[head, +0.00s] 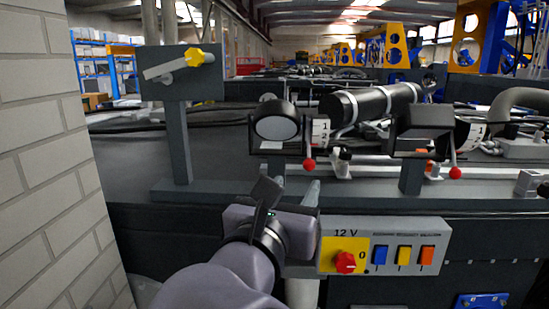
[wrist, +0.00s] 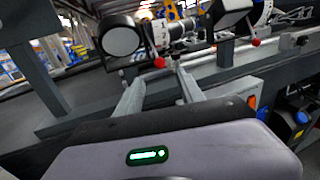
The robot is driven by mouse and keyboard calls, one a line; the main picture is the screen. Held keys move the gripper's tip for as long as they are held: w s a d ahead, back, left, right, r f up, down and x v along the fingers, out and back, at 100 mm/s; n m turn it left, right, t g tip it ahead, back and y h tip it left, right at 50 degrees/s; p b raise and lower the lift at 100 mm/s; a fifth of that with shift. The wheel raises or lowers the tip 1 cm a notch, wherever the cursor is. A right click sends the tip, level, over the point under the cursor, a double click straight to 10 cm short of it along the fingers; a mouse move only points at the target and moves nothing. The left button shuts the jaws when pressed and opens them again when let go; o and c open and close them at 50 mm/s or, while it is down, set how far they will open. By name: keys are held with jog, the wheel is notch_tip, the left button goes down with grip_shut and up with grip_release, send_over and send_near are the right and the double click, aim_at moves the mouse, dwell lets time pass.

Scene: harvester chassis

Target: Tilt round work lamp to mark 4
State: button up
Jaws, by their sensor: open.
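The round work lamp (head: 275,127) is black with a pale round face and stands on the grey bench rail. Its face is turned roughly toward me. A white scale (head: 321,131) on its right side shows 1 and 2; the other marks are not readable. A lever with a red ball (head: 309,164) hangs down beside the scale. My gripper (head: 290,190) is open and empty, in front of and below the lamp. In the wrist view, the lamp (wrist: 121,41) is at upper left, and the red ball (wrist: 159,62) shows just beyond the gap between my fingertips (wrist: 158,77).
A rectangular lamp (head: 425,118) with its own scale and red ball (head: 455,172) stands to the right. A 12 V switch panel (head: 381,245) is below right. A grey post with a yellow-knobbed lever (head: 194,57) stands left, near a brick wall (head: 50,150).

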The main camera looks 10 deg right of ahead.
aim_at(307, 167)
jog(key=p+x, duration=0.1)
jog(key=x, duration=1)
jog(key=shift+w+d+p, duration=0.15)
jog(key=shift+w+p, duration=0.2)
jog(key=shift+w, duration=0.05)
jog(key=shift+c, duration=0.3)
grip_shut()
